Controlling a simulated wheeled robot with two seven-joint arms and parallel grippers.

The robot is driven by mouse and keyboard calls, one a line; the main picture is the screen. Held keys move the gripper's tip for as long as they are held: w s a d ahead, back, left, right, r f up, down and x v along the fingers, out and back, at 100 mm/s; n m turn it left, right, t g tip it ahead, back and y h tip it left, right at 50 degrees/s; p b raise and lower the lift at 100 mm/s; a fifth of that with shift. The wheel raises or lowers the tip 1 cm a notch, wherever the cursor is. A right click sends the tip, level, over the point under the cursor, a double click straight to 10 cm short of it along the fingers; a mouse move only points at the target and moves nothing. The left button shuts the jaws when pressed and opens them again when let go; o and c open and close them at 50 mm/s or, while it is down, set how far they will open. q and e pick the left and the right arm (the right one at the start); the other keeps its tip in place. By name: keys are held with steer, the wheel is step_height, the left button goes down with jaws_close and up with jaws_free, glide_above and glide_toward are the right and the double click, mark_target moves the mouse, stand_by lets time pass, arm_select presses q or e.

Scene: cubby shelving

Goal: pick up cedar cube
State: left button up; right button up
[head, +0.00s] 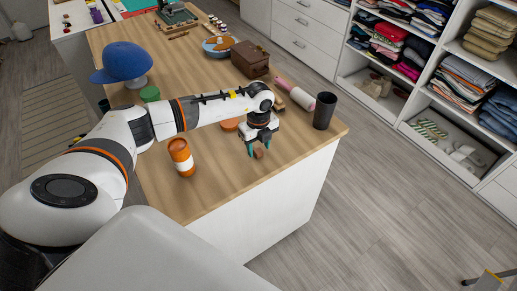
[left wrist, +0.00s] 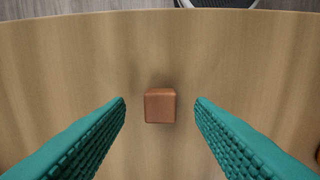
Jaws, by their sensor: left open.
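The cedar cube (left wrist: 160,105) is a small reddish-brown block on the wooden tabletop. In the left wrist view it lies between my left gripper's two teal ridged fingers (left wrist: 160,112), with a gap on each side. In the head view the cube (head: 259,153) shows small, close to the fingers, near the table's front edge. My left gripper (head: 260,150) is open, points down and holds nothing. My right gripper is not in these views.
The table's front right is mostly clear. Clothes shelves (head: 402,128) stand at right.

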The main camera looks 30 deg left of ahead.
arm_select(q)
steer(key=shift+f, duration=0.7)
steer(key=c, duration=1.1)
steer(key=shift+o, duration=0.2)
steer(key=shift+r, duration=0.15)
